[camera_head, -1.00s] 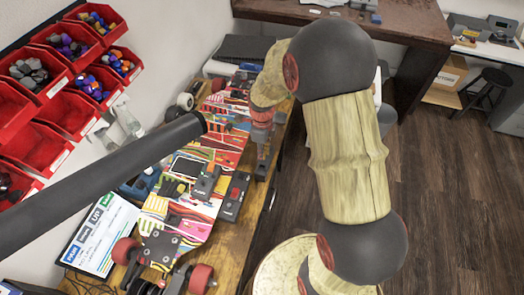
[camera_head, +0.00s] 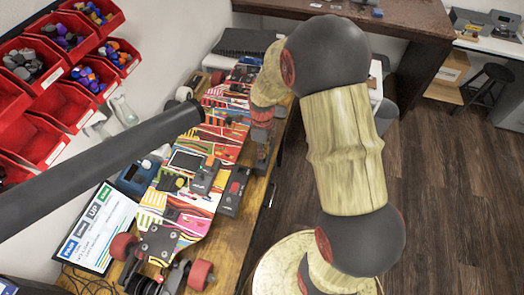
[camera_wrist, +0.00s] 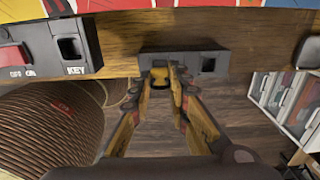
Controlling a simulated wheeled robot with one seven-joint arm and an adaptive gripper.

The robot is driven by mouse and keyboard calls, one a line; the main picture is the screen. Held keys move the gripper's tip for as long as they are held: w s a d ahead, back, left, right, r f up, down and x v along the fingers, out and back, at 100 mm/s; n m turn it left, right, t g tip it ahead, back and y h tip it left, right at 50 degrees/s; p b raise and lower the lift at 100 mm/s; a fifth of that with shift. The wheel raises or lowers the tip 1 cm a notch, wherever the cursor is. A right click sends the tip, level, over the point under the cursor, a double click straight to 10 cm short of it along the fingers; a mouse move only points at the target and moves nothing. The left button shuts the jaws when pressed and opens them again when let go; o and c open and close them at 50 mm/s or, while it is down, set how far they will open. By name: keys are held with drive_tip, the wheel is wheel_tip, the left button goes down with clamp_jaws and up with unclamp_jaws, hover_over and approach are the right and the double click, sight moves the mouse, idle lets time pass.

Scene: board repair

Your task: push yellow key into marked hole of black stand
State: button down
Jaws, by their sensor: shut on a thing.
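My gripper (camera_wrist: 172,75) is shut on the yellow key (camera_wrist: 160,78) in the wrist view. The key is at the left end of a dark grey holder (camera_wrist: 184,61) at the table edge. I cannot tell whether it still sits in the holder. The black stand (camera_wrist: 48,49) is to the left, with a square hole marked KEY (camera_wrist: 70,47) and a red switch beside it marked OFF and ON. In the head view my gripper (camera_head: 262,152) points down at the table's right edge, and the stand (camera_head: 233,192) is nearer; the key is hidden there.
A colourful skateboard deck (camera_head: 176,205) lies along the wooden table, beside the stand. Red bins (camera_head: 40,138) hang on the left wall. A dark tube crosses the left of the head view. The holder's right hole (camera_wrist: 208,64) is empty. Floor lies beyond the table edge.

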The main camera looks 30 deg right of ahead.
drive_tip(key=shift+f+b, duration=0.45)
drive_tip(key=shift+f, duration=1.25)
idle(3.0)
drive_tip(key=c, duration=1.6)
unclamp_jaws()
drive_tip(key=shift+o, duration=0.6)
drive_tip(key=shift+o, duration=0.8)
drive_tip(key=shift+r, duration=0.15)
drive_tip(key=shift+r+p, duration=0.35)
drive_tip(key=shift+p, duration=0.05)
drive_tip(key=shift+r+p, duration=0.85)
drive_tip(key=shift+r, duration=0.2)
